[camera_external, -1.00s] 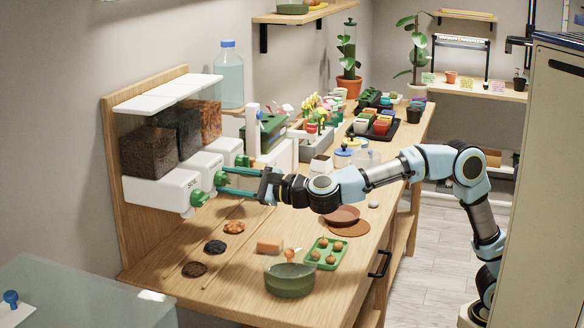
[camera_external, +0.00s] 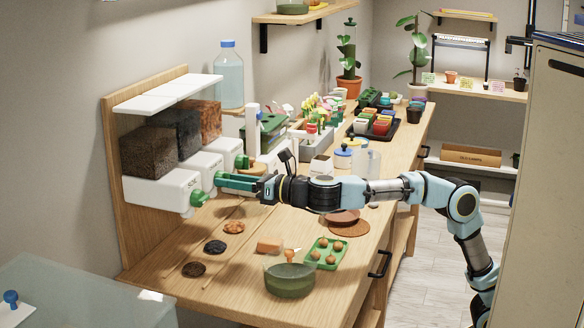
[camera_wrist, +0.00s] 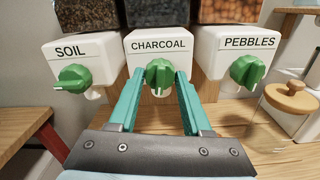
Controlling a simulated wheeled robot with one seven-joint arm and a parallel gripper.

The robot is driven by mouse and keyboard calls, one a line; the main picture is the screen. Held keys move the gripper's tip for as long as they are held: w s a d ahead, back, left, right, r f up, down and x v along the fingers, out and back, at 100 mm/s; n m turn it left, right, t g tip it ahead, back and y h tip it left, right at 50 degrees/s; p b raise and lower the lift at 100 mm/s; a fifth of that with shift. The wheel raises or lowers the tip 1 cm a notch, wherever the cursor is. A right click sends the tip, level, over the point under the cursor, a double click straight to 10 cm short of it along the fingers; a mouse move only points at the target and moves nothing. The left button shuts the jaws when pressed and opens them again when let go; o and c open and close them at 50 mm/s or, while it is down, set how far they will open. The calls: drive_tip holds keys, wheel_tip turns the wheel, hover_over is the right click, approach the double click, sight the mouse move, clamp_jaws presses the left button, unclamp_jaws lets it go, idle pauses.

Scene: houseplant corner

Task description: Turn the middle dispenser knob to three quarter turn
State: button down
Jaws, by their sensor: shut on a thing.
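The middle dispenser, labelled CHARCOAL (camera_wrist: 158,47), carries a green knob (camera_wrist: 160,77) on its white front. The knob's raised grip stands about upright in the wrist view. My gripper (camera_wrist: 159,84) has its green fingers on the left and right sides of this knob, shut on it. In the external view my gripper (camera_external: 220,181) reaches the dispenser row from the right, and its fingers mostly hide the middle knob. The SOIL knob (camera_wrist: 73,78) is to the left, with its grip lying sideways. The PEBBLES knob (camera_wrist: 247,71) is to the right, with its grip slanted.
Soil, charcoal and pebble bins sit above the white fronts. Small heaps, including a black one (camera_external: 215,247), lie on the wooden bench (camera_external: 235,285) below. A green bowl (camera_external: 289,281) and green tray (camera_external: 326,262) stand nearer. A wood-lidded jar (camera_wrist: 283,112) is right of the fingers.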

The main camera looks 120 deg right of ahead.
drive_tip(key=shift+f+m+b, duration=0.1)
drive_tip(key=shift+m+b, duration=5.25)
drive_tip(key=shift+m, duration=2.45)
drive_tip(key=shift+c, duration=1.7)
unclamp_jaws()
drive_tip(key=b+v, duration=0.3)
drive_tip(key=v, duration=0.7)
drive_tip(key=shift+s+a, duration=0.25)
